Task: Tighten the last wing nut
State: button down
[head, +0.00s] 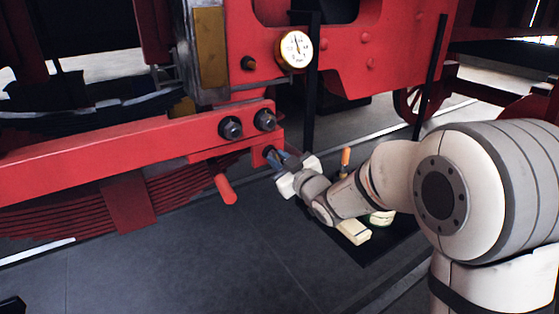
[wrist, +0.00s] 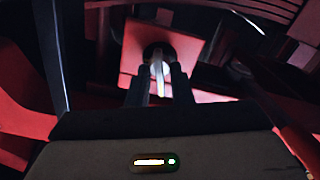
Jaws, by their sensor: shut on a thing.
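My gripper (head: 279,160) is at the end of the red bar, just below and to the right of two dark bolts. In the wrist view, my gripper's dark fingers (wrist: 158,82) are shut on a pale, thin wing nut (wrist: 158,68). The wing nut stands in front of a dark round seat on a red square block (wrist: 186,47). In the head view the fingers mostly hide the wing nut. I cannot tell how tight it is.
Two dark bolts (head: 231,128) (head: 265,120) sit on the red bar (head: 130,152). A red handle (head: 226,189) hangs below it. A round gauge (head: 295,50) is above.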

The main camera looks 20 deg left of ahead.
jog(key=shift+m, duration=0.3)
jog(key=m, duration=1)
jog(key=m+p, duration=0.1)
jog(key=m, duration=0.8)
jog(key=shift+w+d+f+m, duration=0.1)
jog(key=shift+d+m, duration=0.05)
jog(key=shift+m, duration=0.25)
dwell(0.5)
dwell(0.6)
jog(key=c, duration=1.6)
grip_release()
jog(key=shift+o, duration=0.2)
